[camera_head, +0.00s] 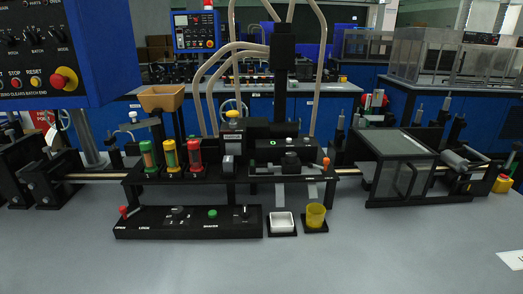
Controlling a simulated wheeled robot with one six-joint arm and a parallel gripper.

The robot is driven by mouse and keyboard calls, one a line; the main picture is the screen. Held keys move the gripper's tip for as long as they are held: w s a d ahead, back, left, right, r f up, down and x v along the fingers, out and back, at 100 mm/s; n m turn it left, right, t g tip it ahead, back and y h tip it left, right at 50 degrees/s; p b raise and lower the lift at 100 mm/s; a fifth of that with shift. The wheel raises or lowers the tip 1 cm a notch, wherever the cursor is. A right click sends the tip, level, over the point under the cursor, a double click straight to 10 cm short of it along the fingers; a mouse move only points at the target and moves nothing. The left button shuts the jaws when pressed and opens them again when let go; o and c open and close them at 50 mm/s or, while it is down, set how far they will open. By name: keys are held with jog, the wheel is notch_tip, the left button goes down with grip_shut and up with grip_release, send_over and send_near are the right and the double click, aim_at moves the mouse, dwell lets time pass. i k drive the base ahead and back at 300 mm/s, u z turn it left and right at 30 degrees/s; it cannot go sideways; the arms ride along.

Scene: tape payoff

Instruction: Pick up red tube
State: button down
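The red tube (195,153) stands upright in the black rack of the machine, at the rightmost of three numbered places, above the label 3. A yellow tube (169,153) stands just to its left above the label 2. A green-topped tube (148,155) stands at the far left of the row. The lower ends of the tubes are hidden in the rack. My gripper is not in view.
A tan hopper (162,98) sits above and behind the tubes. A black control bar (188,222) lies in front of the rack. A white tray (282,222) and a yellow cup (315,215) stand to the right. A blue control panel (85,50) overhangs the upper left. The front grey table is clear.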

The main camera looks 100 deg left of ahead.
aim_at(194, 147)
jog(key=u, duration=3.85)
jog(key=k, duration=1.3)
jog(key=u, duration=0.55)
jog(key=i, duration=1.25)
jog(key=z, duration=0.15)
